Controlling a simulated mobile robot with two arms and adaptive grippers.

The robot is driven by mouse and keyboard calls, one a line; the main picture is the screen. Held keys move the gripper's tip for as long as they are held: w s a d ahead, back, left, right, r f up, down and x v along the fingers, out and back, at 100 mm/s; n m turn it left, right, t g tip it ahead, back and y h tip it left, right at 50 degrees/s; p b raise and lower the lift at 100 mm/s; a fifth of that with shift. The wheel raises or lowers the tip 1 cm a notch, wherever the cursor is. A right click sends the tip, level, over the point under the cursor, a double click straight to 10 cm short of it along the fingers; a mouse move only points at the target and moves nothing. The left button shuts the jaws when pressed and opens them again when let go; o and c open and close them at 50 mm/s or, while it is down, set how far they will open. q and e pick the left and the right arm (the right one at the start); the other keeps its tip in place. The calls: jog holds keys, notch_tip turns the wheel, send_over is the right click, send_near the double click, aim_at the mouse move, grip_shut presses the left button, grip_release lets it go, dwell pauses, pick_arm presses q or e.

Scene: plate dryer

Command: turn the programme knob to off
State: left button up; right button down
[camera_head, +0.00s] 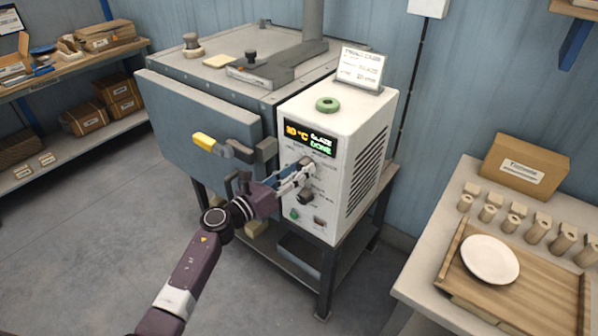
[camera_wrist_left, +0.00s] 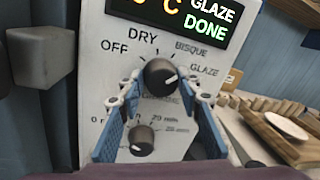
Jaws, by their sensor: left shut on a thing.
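The programme knob (camera_wrist_left: 160,74) is a dark round knob with a white mark, on the white control box (camera_head: 318,120). Labels OFF, DRY, BISQUE and GLAZE run around it from left to right. In the left wrist view its white mark points right and slightly up, toward GLAZE. My left gripper (camera_head: 297,174) reaches the panel from the left. In the left wrist view its blue fingers (camera_wrist_left: 160,84) stand on both sides of the programme knob, shut on it. In the head view the gripper partly hides the knob. My right gripper is not in view.
A second dark knob (camera_wrist_left: 141,140) sits just below, between the fingers. The display (camera_head: 309,138) reads GLAZE DONE. A white plate (camera_head: 490,260) lies on a wooden tray at right.

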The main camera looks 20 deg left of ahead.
pick_arm(q)
jog(key=shift+s+d+f+n+t+y+p, duration=0.1)
jog(key=shift+n+t+y+p, duration=0.35)
jog(key=shift+n, duration=3.4)
jog(key=shift+w+d+f+n+t+y+p, duration=0.15)
jog(key=shift+n+t+y, duration=0.35)
jog(key=shift+n, duration=3.4)
jog(key=shift+s+r+n+t+y+p, duration=0.25)
jog(key=shift+n+y, duration=0.4)
jog(key=shift+n, duration=3.2)
jog(key=shift+f, duration=0.2)
jog(key=o, duration=1.2)
jog(key=shift+w, duration=0.1)
jog(key=shift+c, duration=0.2)
